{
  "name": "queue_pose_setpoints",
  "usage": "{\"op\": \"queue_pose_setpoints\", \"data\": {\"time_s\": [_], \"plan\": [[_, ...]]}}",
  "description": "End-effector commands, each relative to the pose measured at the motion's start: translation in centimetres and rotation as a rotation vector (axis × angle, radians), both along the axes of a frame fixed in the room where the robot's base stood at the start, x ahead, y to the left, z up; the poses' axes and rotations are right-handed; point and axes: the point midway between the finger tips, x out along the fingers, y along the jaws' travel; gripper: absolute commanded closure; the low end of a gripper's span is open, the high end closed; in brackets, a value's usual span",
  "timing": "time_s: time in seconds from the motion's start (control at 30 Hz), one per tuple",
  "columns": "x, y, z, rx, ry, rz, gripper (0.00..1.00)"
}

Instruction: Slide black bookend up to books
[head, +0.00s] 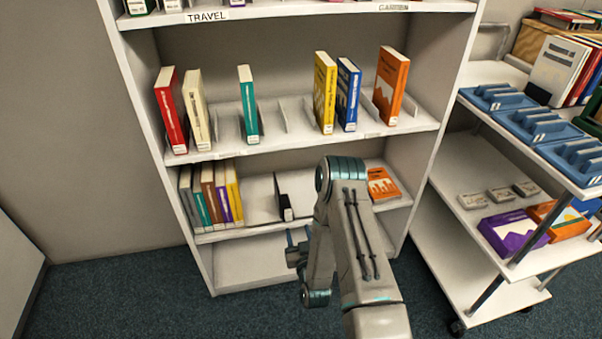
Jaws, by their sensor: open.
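The black bookend (281,196) appears as a thin dark upright piece with a pale patch at its foot, on the lower book shelf. The books (210,198) stand in a row at the left end of that shelf, with a yellow one at the right end. A bare gap separates them from the bookend. My gripper (292,248) is open and empty, below and slightly right of the bookend, in front of the bottom shelf. It appears apart from the bookend. My arm hides part of the shelf to the right.
An orange book (382,184) lies at the right of the same shelf. The shelf above (290,124) holds several upright books and thin dividers. A white cart (478,238) with blue trays (532,124) and boxes stands close on the right. Carpet is clear at left.

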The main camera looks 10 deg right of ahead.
Motion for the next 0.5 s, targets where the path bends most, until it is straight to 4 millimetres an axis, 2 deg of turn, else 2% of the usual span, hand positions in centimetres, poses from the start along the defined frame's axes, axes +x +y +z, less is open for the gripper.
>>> {"op": "queue_pose_setpoints", "data": {"time_s": [0.03, 0.2, 0.5], "plan": [[-1.1, 0.1, 0.1, 0.0, 0.005, 0.002, 0.55], [-4.3, 0.1, -0.5, 0.002, 0.012, 0.0, 0.55], [-5.6, 0.1, -0.9, 0.002, 0.022, 0.001, 0.55]]}}
